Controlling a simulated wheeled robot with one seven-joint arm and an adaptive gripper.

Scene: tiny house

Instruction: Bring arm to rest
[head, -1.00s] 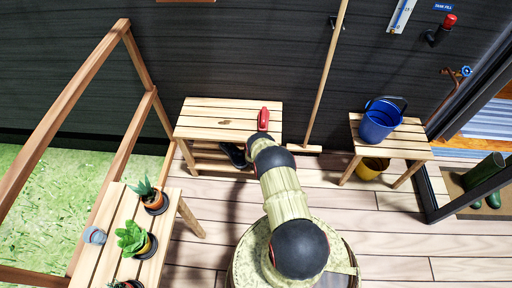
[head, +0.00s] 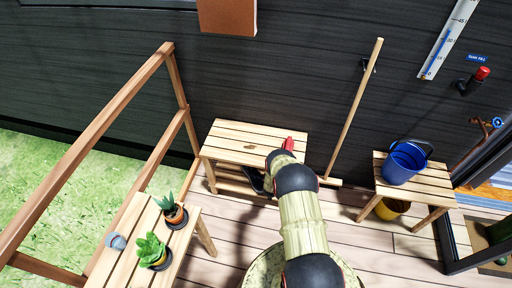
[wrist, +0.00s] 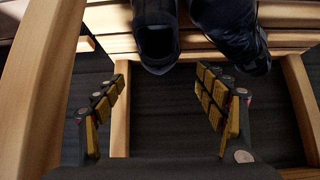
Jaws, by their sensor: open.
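My arm (head: 303,222) reaches forward from the bottom of the head view toward a slatted wooden bench (head: 245,133). Its end is at the bench's front right, and the fingers are hidden there. In the wrist view my gripper (wrist: 163,76) is open, its two yellow-padded fingers apart with nothing between them. A dark shoe (wrist: 155,45) and a second dark shoe (wrist: 232,30) rest on wooden slats beyond the fingertips. I cannot tell whether the fingers touch any wood.
A plant table (head: 125,262) is at lower left, beside a wooden railing (head: 95,145). A stool (head: 425,186) holding a blue bucket (head: 403,164) is at right. A wooden pole (head: 355,110) leans on the wall. Bare floor (head: 400,262) lies at lower right.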

